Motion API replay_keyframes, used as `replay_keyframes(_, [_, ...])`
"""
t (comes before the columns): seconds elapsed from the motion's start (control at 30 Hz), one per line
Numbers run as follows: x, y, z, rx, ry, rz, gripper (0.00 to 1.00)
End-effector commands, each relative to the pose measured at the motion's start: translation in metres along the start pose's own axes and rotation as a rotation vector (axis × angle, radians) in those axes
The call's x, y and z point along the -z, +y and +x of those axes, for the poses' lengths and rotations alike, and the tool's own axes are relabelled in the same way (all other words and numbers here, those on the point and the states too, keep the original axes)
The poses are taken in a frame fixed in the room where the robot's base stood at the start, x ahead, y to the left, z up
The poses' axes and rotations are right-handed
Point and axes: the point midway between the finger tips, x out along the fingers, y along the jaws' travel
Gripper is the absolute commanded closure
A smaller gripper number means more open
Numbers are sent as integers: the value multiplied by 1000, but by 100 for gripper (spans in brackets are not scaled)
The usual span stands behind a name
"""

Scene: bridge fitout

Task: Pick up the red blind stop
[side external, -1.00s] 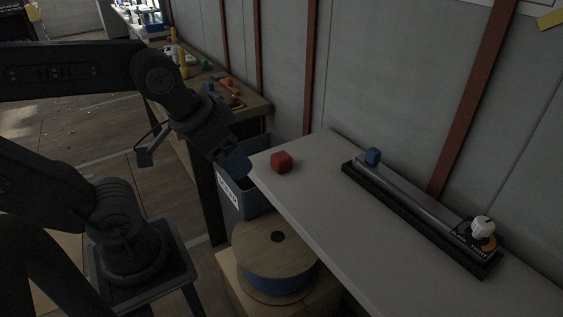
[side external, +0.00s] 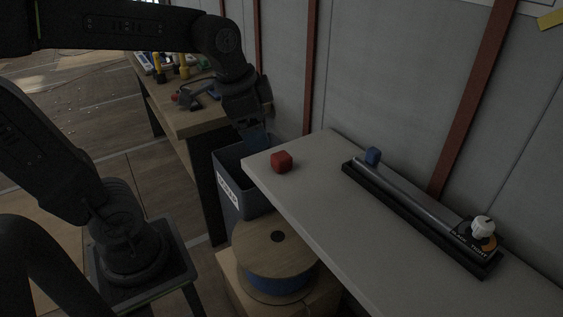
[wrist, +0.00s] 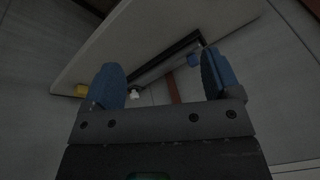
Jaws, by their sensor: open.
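The red blind stop (side external: 282,162) is a small red block lying on the near-left end of the grey worktop (side external: 330,205). My gripper (side external: 258,141) is open and empty, up and to the left of the red block and apart from it, over the bench's left end. In the wrist view, my gripper's two blue fingers (wrist: 162,78) stand wide apart with nothing between them. I cannot make out the red block in the wrist view.
A dark rail (side external: 420,218) with a blue block (side external: 373,156) and a white knob (side external: 482,224) lies along the worktop's wall side. A grey bin (side external: 232,180) and a cable spool (side external: 273,250) stand beside the worktop. A wooden bench (side external: 190,122) is behind.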

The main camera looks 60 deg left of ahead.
Motion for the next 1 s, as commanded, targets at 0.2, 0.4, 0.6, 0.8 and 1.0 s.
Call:
replay_keyframes(0.2, [34,-72,42,-94,-118,445,17])
replay_keyframes(0.4, [44,-131,94,-223,-159,821,17])
replay_keyframes(0.6, [41,-164,130,-311,-151,1049,17])
replay_keyframes(0.8, [36,-168,148,-334,-146,1106,17])
replay_keyframes(1.0, [26,-160,184,-335,-146,1104,17])
